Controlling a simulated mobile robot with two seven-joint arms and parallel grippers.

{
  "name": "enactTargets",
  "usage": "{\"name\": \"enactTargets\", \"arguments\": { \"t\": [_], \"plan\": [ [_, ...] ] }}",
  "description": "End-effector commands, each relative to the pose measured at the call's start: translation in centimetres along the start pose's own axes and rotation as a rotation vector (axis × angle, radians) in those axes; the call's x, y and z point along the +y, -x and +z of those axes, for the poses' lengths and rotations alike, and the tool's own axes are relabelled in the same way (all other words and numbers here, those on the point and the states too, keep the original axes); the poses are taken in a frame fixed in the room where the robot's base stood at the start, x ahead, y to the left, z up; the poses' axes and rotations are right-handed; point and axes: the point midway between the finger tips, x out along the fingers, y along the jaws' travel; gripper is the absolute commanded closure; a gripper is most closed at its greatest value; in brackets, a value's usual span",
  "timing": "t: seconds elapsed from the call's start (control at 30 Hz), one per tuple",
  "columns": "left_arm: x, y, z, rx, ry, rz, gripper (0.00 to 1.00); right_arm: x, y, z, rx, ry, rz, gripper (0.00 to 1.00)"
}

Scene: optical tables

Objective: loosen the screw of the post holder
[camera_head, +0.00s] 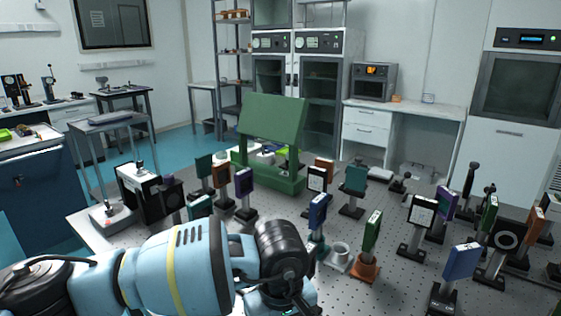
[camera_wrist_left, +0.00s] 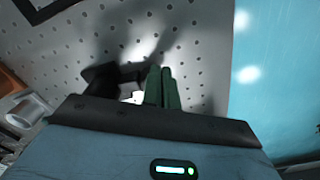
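My left arm reaches in from the left in the head view, and its gripper (camera_head: 278,298) is low in the middle, mostly hidden behind the dark wrist. In the left wrist view two green fingers (camera_wrist_left: 162,88) lie side by side with almost no gap, and nothing shows between them. A black part (camera_wrist_left: 108,78), perhaps a post holder, is just left of the fingers over the perforated tabletop; I cannot tell whether they touch. I cannot make out its screw. Which post holder is meant is unclear. My right gripper is not in view.
The perforated optical table (camera_head: 395,290) carries several mounted optics on posts, including a blue one (camera_head: 317,212) and a green one on an orange base (camera_head: 364,266). A grey ring-shaped part (camera_head: 340,252) stands near them. A green stand (camera_head: 270,125) is behind. Blue floor (camera_wrist_left: 275,70) lies past the table edge.

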Motion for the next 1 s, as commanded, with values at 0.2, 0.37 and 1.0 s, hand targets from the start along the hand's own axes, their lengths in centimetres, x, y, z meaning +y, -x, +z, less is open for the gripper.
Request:
{"name": "enactTargets", "arguments": {
  "t": [0.2,0.37,1.0],
  "plan": [
    [-0.1,0.1,-0.5,0.010,0.009,-0.001,1.00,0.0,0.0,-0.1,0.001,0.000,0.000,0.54],
    [-0.3,0.2,-0.2,0.010,0.008,-0.001,1.00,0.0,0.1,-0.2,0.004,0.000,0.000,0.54],
    [-0.3,2.8,0.6,0.006,0.002,0.001,1.00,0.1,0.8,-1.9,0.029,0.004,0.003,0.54]
  ]
}}
